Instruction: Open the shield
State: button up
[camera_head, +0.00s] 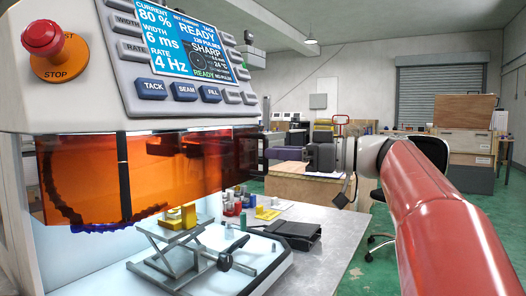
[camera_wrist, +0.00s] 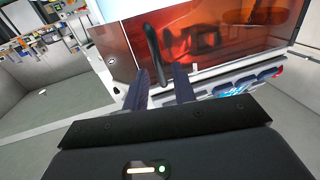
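The shield (camera_head: 190,165) is a clear orange panel on the front of the machine, below its control panel. It hangs down and looks closed. In the wrist view the shield (camera_wrist: 215,45) fills the upper middle, and a dark upright handle (camera_wrist: 155,55) stands out on it. My gripper (camera_wrist: 161,76) is open, with its two dark fingers either side of the handle's line and the handle just beyond or between the tips. I cannot tell whether they touch. In the head view my gripper (camera_head: 272,152) is at the shield's right edge, pointing left.
The machine's red stop button (camera_head: 43,38) is at the upper left. A small lift stage (camera_head: 172,245) with a yellow part stands beneath the shield.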

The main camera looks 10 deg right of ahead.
aim_at(266, 167)
jog(key=shift+x, duration=1.8)
jog(key=shift+c, duration=0.2)
grip_shut()
